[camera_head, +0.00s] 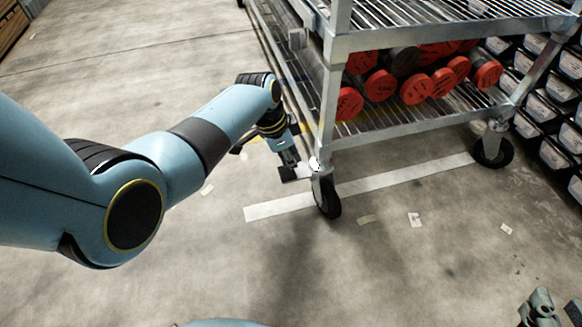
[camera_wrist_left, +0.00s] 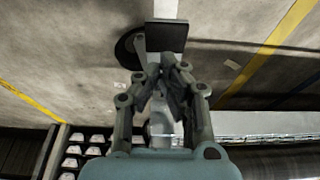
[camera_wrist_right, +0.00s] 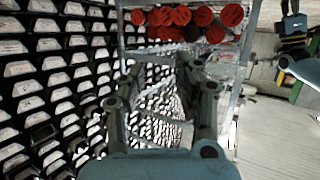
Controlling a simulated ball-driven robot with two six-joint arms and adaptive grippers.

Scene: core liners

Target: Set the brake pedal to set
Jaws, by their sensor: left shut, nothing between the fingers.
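The brake pedal (camera_head: 288,174) is a dark flat plate beside the front caster (camera_head: 327,197) of the metal cart. In the left wrist view the pedal (camera_wrist_left: 166,36) sticks out just beyond my fingertips, with the dark wheel (camera_wrist_left: 130,46) to its left. My left gripper (camera_head: 289,160) is shut and empty, close above the pedal; I cannot tell whether it touches. Its fingertips (camera_wrist_left: 170,66) meet in the left wrist view. My right gripper (camera_head: 541,305) is at the bottom right corner of the head view, away from the cart. Its fingers (camera_wrist_right: 160,68) stand apart, with nothing between them.
The cart's wire shelf (camera_head: 430,105) carries several red-capped tubes (camera_head: 380,84). Racks of labelled bins (camera_head: 550,110) stand at the right. A white floor stripe (camera_head: 400,185) runs under the cart. The floor in front is clear except for paper scraps (camera_head: 415,219).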

